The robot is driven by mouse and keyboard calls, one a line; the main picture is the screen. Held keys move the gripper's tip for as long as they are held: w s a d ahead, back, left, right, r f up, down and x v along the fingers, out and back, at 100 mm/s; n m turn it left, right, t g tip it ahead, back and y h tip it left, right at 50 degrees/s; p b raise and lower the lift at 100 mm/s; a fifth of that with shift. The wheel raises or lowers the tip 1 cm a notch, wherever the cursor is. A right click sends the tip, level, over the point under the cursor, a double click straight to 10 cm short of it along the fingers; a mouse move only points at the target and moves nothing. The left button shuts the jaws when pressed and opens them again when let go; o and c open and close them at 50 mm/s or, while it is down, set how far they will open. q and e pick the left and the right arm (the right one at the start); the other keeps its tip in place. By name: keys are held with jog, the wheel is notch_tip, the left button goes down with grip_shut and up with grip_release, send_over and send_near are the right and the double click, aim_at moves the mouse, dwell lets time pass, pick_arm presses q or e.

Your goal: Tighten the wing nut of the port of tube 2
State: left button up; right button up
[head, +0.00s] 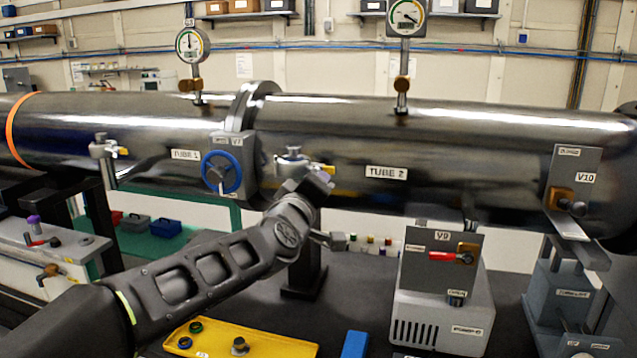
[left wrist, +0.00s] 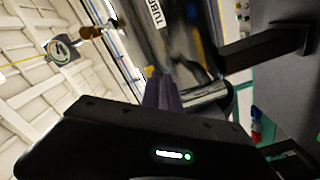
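Tube 2 (head: 470,150) is the long dark shiny cylinder at the right of the head view. Its label (head: 386,172) reads TUBE 2. A silver port (head: 292,158) stands at its left end, with a small yellow piece (head: 329,169) at its right. My left gripper (head: 322,180) is just below and in front of the port and hides its lower part. In the left wrist view, its purplish fingers (left wrist: 164,90) are close together beside the tube, near a small yellow spot (left wrist: 150,71). I cannot tell whether they hold the wing nut. My right gripper is not in view.
Tube 1 (head: 70,125) has a similar port (head: 104,155). A blue handwheel (head: 221,172) is close left of the gripper. Valve panel V9 (head: 440,258) is on the right. A yellow tray (head: 260,345) and a blue block (head: 355,345) lie below on the dark bench.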

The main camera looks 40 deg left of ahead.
pick_arm(q)
jog(key=shift+o, duration=0.7)
jog(key=shift+s, duration=0.2)
jog(key=v, duration=0.7)
jog(key=shift+s+d+b, duration=0.15)
jog(key=shift+s+b, duration=0.1)
jog(key=shift+b, duration=0.05)
